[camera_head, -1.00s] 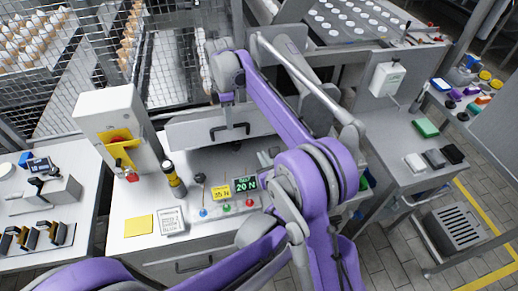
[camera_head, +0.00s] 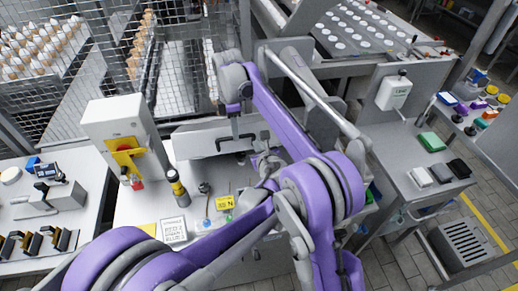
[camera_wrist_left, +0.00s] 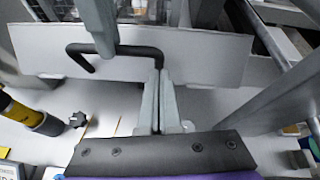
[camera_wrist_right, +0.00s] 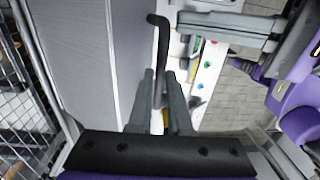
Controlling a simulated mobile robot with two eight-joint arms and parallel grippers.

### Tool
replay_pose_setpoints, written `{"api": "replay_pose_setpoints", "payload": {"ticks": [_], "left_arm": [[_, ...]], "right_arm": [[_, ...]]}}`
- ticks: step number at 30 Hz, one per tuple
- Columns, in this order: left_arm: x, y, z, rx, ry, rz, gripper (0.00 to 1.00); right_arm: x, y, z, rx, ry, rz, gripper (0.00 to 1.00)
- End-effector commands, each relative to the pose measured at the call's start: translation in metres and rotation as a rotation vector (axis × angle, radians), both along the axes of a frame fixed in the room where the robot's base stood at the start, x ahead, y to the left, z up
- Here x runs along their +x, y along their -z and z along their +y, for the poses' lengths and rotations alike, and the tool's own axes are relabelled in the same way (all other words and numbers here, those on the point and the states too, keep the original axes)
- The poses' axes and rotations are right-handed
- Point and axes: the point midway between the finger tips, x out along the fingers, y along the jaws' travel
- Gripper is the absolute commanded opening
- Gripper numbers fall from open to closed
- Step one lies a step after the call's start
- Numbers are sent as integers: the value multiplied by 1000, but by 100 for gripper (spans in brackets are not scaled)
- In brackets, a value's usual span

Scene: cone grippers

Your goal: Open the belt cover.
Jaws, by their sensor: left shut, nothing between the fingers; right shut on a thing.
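The belt cover (camera_head: 190,138) is a light grey panel behind the control bench, with a black bar handle (camera_head: 222,144) on its front. It also shows in the left wrist view (camera_wrist_left: 210,60), where the handle (camera_wrist_left: 82,55) crosses it. My right gripper (camera_head: 235,126) reaches down from above and is shut on the handle; in the right wrist view (camera_wrist_right: 158,85) the handle (camera_wrist_right: 158,35) runs in between its fingers. My left gripper (camera_wrist_left: 157,80) is shut and empty, with its fingertips close by the handle's right end. I cannot tell whether they touch it.
A grey box with a yellow-backed switch (camera_head: 124,150) stands left of the cover. A black and yellow post (camera_head: 177,188) and several control knobs are on the bench in front. Wire mesh fencing (camera_head: 105,50) rises behind. My arms cover the bench's right part.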

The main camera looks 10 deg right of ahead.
Motion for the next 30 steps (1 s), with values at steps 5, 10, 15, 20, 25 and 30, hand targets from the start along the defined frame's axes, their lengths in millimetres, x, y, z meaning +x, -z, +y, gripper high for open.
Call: {"api": "replay_pose_setpoints", "payload": {"ticks": [5,10,15,20,25,30], "left_arm": [[1,-2,0,0,0,0,0],[8,-17,0,0,0,0,0],[9,-18,0,1,0,-1,0],[9,-18,0,1,-1,-1,0],[10,-17,1,1,-2,-1,0],[10,-17,1,0,-3,-1,0]], "right_arm": [[6,3,-2,-1,2,-19,0],[6,3,-2,-1,2,-19,0],[6,3,-2,-1,2,-18,0],[6,3,-1,0,2,-17,32],[4,2,-1,1,1,-15,47],[3,1,0,1,1,-13,47]]}}
